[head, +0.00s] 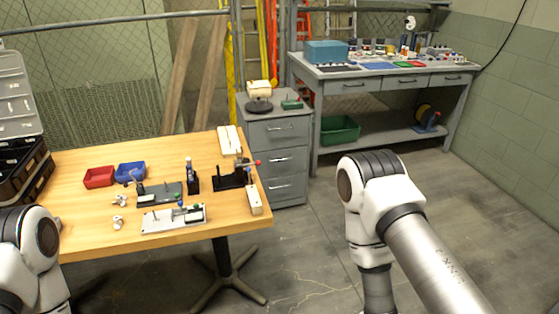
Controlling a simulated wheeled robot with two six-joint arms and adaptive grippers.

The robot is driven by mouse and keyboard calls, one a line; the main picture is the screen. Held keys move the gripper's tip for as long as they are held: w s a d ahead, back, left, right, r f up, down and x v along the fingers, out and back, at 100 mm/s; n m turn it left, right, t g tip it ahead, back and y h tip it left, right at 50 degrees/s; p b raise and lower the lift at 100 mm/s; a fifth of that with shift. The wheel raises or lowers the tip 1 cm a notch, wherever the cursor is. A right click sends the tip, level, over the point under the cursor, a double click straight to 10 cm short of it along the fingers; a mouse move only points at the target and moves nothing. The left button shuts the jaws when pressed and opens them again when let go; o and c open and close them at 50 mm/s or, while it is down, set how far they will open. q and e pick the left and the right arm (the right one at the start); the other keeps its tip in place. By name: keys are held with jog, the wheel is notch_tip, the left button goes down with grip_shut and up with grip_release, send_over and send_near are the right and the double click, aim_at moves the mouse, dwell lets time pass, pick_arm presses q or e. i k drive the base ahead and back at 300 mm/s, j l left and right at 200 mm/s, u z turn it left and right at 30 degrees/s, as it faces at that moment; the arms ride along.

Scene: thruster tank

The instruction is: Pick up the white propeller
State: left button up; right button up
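Two small white pieces lie on the left part of the wooden table: one white piece (119,199) and, nearer me, another white piece (117,222). Either could be the white propeller, but they are too small to tell. A white rounded item (410,22) also sits high on a stand on the back workbench; its shape is unclear too. My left arm shows at the lower left by the table's corner, and my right arm is bent at the lower right over bare floor. Neither gripper is in the picture.
The wooden table (88,240) holds a red bin (99,177), a blue bin (130,172), a grey fixture (160,193), a white fixture (174,218) and a black clamp (231,178). A grey drawer cabinet (278,134) stands behind it. The floor at right is clear.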

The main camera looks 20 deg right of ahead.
aim_at(117, 220)
jog(key=l, duration=0.65)
jog(key=u, duration=0.9)
